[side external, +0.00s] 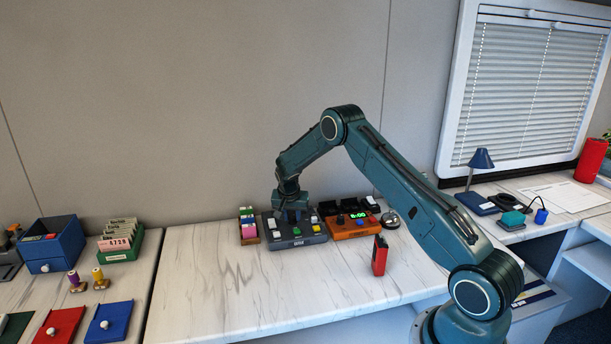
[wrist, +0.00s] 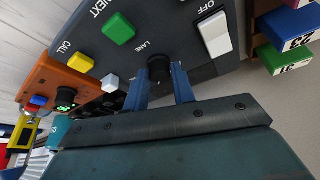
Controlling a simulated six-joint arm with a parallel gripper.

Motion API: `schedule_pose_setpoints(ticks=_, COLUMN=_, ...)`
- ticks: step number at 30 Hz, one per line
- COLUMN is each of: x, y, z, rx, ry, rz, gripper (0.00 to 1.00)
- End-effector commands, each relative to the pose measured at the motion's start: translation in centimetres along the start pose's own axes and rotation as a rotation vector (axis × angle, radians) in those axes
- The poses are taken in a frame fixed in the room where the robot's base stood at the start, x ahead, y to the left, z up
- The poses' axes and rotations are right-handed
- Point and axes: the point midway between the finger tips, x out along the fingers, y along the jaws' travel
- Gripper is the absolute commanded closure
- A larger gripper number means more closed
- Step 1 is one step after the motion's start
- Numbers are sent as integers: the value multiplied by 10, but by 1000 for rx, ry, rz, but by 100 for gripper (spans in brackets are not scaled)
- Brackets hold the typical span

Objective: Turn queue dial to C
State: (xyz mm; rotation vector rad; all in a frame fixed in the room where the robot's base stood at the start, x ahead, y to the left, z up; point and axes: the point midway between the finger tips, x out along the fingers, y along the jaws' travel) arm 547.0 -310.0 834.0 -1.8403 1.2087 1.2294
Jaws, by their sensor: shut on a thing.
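The dark grey control panel (side external: 312,241) sits on the marble counter against the wall. In the wrist view the panel (wrist: 165,22) carries a black round dial (wrist: 159,66) by the word LANE. My gripper (side external: 291,214) reaches straight down over the panel. In the wrist view my gripper's two blue fingers (wrist: 161,74) stand on either side of the dial, shut on it. The panel also has a green button (wrist: 119,28) by NEXT, a yellow button (wrist: 81,63) by CALL and a white rocker switch (wrist: 214,33) by OFF. The dial's pointer and position letters cannot be read.
An orange box (side external: 348,230) with a green display stands close to the panel's right. A wooden rack of coloured blocks (side external: 248,227) stands close to its left. A red upright object (side external: 380,255) stands nearer the front. The counter's front left is clear.

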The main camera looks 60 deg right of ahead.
Motion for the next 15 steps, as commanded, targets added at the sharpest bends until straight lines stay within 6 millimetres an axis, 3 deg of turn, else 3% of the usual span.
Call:
schedule_pose_setpoints(ticks=8, x=0, y=0, z=-1, rx=1, ry=3, rz=-1, gripper=97)
schedule_pose_setpoints(ticks=9, x=0, y=0, z=-1, rx=1, ry=3, rz=-1, gripper=73)
schedule_pose_setpoints(ticks=12, x=0, y=0, z=-1, rx=1, ry=2, rz=-1, gripper=53)
schedule_pose_setpoints(ticks=15, x=0, y=0, z=-1, rx=0, ry=2, rz=-1, gripper=53)
